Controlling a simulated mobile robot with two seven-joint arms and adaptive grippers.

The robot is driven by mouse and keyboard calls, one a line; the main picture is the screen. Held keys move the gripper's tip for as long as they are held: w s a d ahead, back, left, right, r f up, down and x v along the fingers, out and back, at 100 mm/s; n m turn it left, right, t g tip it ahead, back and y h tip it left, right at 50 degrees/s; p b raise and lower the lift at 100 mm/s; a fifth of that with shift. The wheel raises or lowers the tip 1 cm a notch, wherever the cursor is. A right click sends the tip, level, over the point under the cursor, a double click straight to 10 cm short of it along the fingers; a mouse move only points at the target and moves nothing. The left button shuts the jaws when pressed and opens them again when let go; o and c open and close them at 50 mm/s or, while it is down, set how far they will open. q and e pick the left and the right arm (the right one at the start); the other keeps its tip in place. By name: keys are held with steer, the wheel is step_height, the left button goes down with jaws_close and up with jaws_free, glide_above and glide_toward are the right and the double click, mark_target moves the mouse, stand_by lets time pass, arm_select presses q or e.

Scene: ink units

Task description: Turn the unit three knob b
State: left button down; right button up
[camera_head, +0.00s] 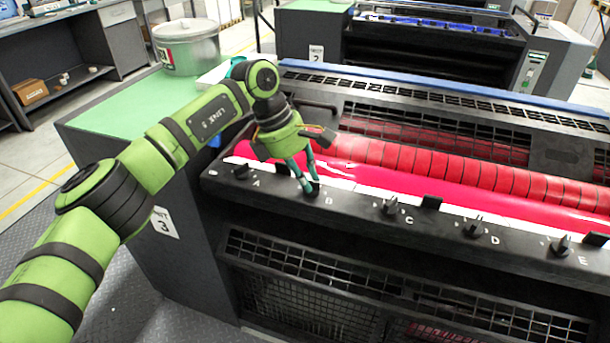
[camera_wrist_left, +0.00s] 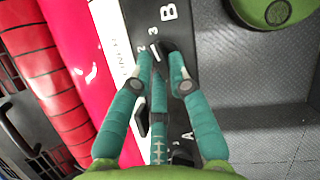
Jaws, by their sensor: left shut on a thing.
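Knob B (camera_head: 312,187) is a small dark knob on the black front ledge of unit three, beside the white letter B. My left gripper (camera_head: 307,184) reaches down over it from above, and its teal fingers are shut on the knob. In the left wrist view, the fingertips (camera_wrist_left: 163,62) close around the dark knob (camera_wrist_left: 168,48), just below the letter B. My right gripper is not in view.
Knob A (camera_head: 242,171) stands to the left, with knob C (camera_head: 389,206), knob D (camera_head: 473,228) and knob E (camera_head: 561,245) to the right along the ledge. Red ink rollers (camera_head: 420,160) lie behind the ledge. A metal pot (camera_head: 187,50) stands on the green side top.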

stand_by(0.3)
arm_select(q)
steer(key=c, duration=1.2)
jaws_free()
steer(key=v, duration=1.2)
steer(key=shift+r, duration=0.1)
